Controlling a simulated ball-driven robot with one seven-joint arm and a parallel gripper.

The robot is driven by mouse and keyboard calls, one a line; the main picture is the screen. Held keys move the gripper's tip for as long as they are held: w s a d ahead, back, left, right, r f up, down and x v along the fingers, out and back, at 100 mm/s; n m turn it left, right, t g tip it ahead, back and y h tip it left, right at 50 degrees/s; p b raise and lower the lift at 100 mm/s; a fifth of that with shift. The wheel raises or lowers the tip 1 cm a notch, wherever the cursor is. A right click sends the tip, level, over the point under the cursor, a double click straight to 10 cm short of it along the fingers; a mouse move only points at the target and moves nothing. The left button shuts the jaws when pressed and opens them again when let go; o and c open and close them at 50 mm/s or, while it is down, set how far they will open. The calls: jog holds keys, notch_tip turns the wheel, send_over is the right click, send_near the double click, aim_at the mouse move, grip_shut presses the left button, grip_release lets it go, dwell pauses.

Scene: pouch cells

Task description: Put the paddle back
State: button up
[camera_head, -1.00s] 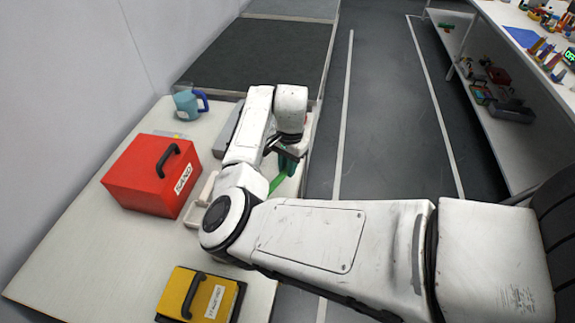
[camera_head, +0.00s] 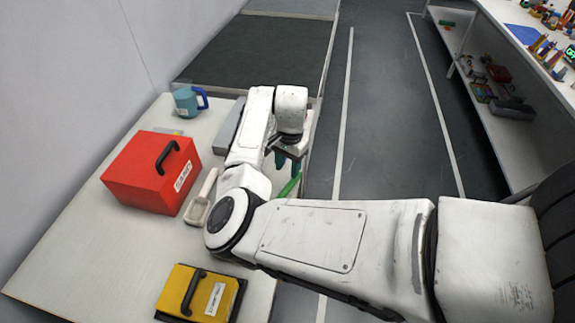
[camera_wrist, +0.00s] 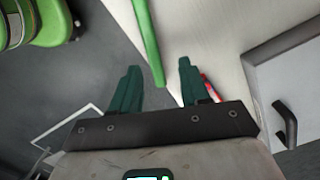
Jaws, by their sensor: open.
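A narrow green bar (camera_head: 290,185) shows at the table's right edge, partly hidden by my arm. In the wrist view the green bar (camera_wrist: 147,40) runs down to the space between my fingertips. My gripper (camera_wrist: 158,70) is open, with dark green fingers apart on either side of the bar's end; I cannot tell whether either touches it. In the head view my gripper (camera_head: 286,160) is over the table's right edge. A pale scoop-shaped piece with a handle (camera_head: 201,202) lies beside the red box. I cannot tell which piece is the paddle.
A red box with a black handle (camera_head: 152,172) and a yellow box (camera_head: 200,294) stand on the pale table (camera_head: 95,245). A grey case (camera_head: 228,128) is beside my arm. Floor lies to the right.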

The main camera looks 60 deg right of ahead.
jog(key=shift+r, duration=0.1)
notch_tip(320, 180, up, 13)
jog(key=d+b, duration=0.1)
jog(key=s+d+f+n+h, duration=0.3)
jog(key=s+f+n+h, duration=0.2)
jog(key=s+n, duration=0.15)
jog(key=s+a+f+n+y, duration=0.1)
jog(key=s+a+f+n, duration=0.2)
jog(key=a, duration=0.5)
jog(key=s+a+f+n+y, duration=0.1)
jog(key=s+a+f+n, duration=0.3)
jog(key=a, duration=0.4)
jog(key=s+a+f+n+t+y, duration=0.1)
jog(key=s+a+f+n, duration=0.3)
jog(key=s+a+f, duration=0.2)
jog(key=shift+s+a+y, duration=0.4)
jog(key=shift+s+a, duration=0.25)
jog(key=shift+a, duration=0.55)
jog(key=shift+n, duration=0.25)
